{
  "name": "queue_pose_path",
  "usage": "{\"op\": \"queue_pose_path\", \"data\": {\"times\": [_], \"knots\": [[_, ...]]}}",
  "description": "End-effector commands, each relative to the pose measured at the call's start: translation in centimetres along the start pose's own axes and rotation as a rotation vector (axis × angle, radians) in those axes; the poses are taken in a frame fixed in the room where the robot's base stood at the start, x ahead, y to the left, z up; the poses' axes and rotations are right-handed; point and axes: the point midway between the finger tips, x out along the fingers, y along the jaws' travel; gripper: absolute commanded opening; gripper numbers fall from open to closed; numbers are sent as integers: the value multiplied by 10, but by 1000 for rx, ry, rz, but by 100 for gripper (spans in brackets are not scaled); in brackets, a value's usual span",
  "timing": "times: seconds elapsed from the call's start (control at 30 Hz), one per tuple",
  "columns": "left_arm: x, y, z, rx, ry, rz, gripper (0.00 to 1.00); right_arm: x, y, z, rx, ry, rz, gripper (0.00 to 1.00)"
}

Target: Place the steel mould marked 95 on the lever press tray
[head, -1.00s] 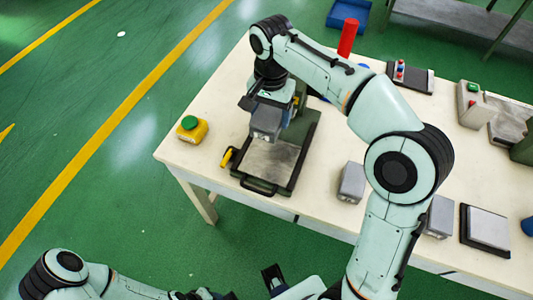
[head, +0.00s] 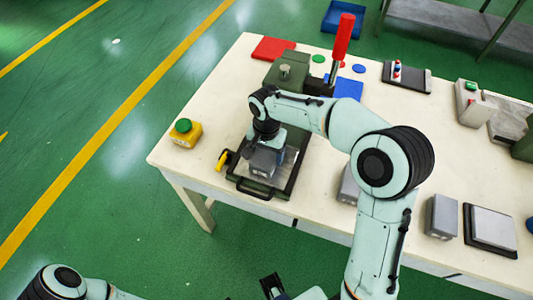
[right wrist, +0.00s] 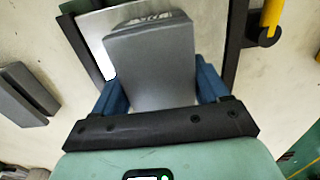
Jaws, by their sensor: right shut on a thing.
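My right gripper (head: 265,153) is shut on a grey steel mould (head: 262,165), over the front part of the lever press tray (head: 279,184). In the right wrist view the mould (right wrist: 150,65) sits between the blue fingers of the gripper (right wrist: 162,88), with the tray plate (right wrist: 92,28) behind it. I cannot tell whether the mould touches the plate, and its number is not legible. The lever press (head: 286,72) is green with a raised red-handled lever (head: 342,38). My left gripper (head: 273,286) is at the bottom edge, away from the table; its opening is unclear.
Another grey mould (head: 347,187) stands right of the press, partly behind my arm. A further mould (head: 441,216) stands beside a flat plate device (head: 491,228). A yellow box with a green button (head: 185,132) is left of the tray. Red and blue (head: 348,89) pads lie near the press.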

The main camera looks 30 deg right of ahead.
Motion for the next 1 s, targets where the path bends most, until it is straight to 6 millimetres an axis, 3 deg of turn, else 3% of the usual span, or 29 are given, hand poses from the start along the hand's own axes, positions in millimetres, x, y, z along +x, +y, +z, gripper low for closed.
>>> {"op": "queue_pose_path", "data": {"times": [0.4, 0.43, 0.5, 0.77, 1.0], "knots": [[3, -1, 0, 0, -1, 0, 43, 5, 0, 0, 0, 2, -2, 19], [2, -1, 0, 0, -1, 0, 43, 5, 0, 0, 0, 0, 0, 81], [2, -1, 0, 0, -1, 0, 43, 5, 0, 0, 0, 0, 0, 100], [1, 0, 0, 0, 0, 0, 43, 3, 0, 0, 0, 1, 0, 100], [-5, 2, 0, 1, 2, 1, 43, -30, -1, -1, 1, 4, -4, 100]]}}
